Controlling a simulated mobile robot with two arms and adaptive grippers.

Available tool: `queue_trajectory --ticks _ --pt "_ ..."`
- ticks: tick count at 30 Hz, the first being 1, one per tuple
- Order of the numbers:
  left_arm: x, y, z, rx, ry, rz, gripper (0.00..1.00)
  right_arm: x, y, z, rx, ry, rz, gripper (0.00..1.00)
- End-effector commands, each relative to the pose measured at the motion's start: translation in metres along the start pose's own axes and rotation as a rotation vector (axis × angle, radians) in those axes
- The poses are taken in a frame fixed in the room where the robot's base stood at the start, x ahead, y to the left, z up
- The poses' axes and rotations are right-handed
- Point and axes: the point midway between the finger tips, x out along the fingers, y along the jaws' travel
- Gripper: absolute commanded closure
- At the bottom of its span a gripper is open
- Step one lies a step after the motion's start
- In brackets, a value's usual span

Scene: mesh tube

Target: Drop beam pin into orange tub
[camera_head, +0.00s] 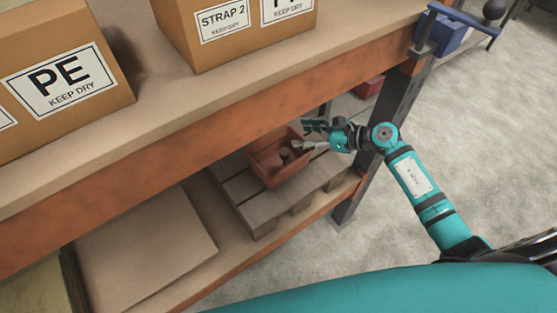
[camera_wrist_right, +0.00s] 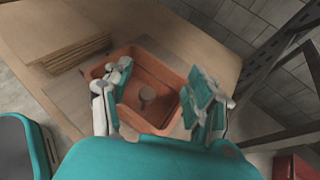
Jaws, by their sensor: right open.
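The orange tub (camera_head: 264,172) stands on the slatted pallet on the lower shelf. In the right wrist view the tub (camera_wrist_right: 152,122) lies between and beyond my fingers. A small grey-brown piece with a round end, which looks like the beam pin (camera_wrist_right: 147,94), is inside the tub, clear of both fingers. In the head view a greyish piece (camera_head: 285,155) shows in the tub. My right gripper (camera_head: 308,137) is open above the tub's right side; in its wrist view the fingers (camera_wrist_right: 161,76) are spread with nothing between them. My left gripper is not in view.
The upper shelf, with its orange edge beam (camera_head: 190,160), overhangs the tub and carries cardboard boxes (camera_head: 70,75). A dark shelf post (camera_head: 385,130) stands right of the pallet (camera_head: 245,205). Flat cardboard (camera_head: 145,250) lies left of it. Floor at right is open.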

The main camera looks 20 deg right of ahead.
Motion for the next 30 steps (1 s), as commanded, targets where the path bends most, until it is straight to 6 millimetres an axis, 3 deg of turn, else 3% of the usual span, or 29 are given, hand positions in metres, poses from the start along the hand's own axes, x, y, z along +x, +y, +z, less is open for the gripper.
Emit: queue_trajectory --ticks 6,12,30 --pt "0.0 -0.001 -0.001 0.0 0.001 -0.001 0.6 -0.048 0.0 -0.002 -0.002 0.005 0.0 0.42" --pt "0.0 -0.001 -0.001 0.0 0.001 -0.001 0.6 -0.073 0.0 -0.001 0.0 0.002 0.0 0.42" --pt "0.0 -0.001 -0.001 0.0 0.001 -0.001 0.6 -0.078 0.001 0.002 0.01 -0.012 -0.005 0.42"
